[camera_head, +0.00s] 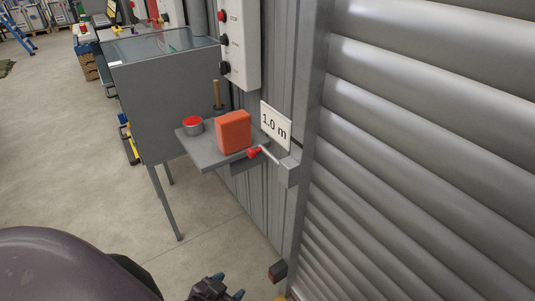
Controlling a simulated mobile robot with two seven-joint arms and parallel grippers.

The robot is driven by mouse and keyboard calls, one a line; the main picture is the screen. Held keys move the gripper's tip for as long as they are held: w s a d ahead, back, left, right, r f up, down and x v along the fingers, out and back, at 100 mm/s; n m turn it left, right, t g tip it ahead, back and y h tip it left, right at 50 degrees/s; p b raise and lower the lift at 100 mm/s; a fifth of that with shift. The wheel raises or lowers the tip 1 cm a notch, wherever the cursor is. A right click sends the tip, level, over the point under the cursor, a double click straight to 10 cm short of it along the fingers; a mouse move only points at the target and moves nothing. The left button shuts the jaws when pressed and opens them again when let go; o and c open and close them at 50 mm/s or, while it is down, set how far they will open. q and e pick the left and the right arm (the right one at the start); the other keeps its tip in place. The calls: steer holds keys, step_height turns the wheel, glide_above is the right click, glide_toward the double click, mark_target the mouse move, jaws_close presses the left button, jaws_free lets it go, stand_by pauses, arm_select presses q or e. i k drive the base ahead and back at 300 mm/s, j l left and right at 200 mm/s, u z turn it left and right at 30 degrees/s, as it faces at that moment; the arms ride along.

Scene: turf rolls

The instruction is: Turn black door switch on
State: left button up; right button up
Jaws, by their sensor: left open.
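A white control panel (243,45) is fixed to the corrugated wall left of the roller door. It carries a red button (221,15) at the top. Below this are an upper black switch (224,40) and a lower black switch (223,68). Their labels are too small to read, and I cannot tell their settings. My left gripper (228,285) is at the bottom edge, partly cut off. Its blue-tipped fingers are open and empty, far below the panel and apart from it. My right gripper is out of view.
A grey shelf (205,155) below the panel holds a red-orange block (234,131) and a tin (193,125). A red-handled crank (262,153) juts out beside it. A grey cabinet (165,95) stands left. The roller door (430,130) fills the right.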

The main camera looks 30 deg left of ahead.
mark_target(225, 66)
steer(key=u, duration=1.3)
steer(key=i+j+z, duration=0.1)
steer(key=i+j, duration=0.15)
steer(key=i+j+z, duration=0.1)
steer(key=j, duration=0.4)
steer(key=i+j+z, duration=0.1)
steer(key=i+j, duration=0.2)
steer(key=i+j+z, duration=0.1)
steer(key=j, duration=0.4)
steer(key=i+j+z, duration=0.1)
steer(key=i+j, duration=0.2)
steer(key=j, duration=0.15)
steer(key=i+j+z, duration=0.1)
steer(key=j, duration=0.35)
steer(key=i+j+z, duration=0.15)
steer(key=j, duration=0.3)
steer(key=i+j+z, duration=0.1)
steer(key=j, duration=0.35)
steer(key=i, duration=0.1)
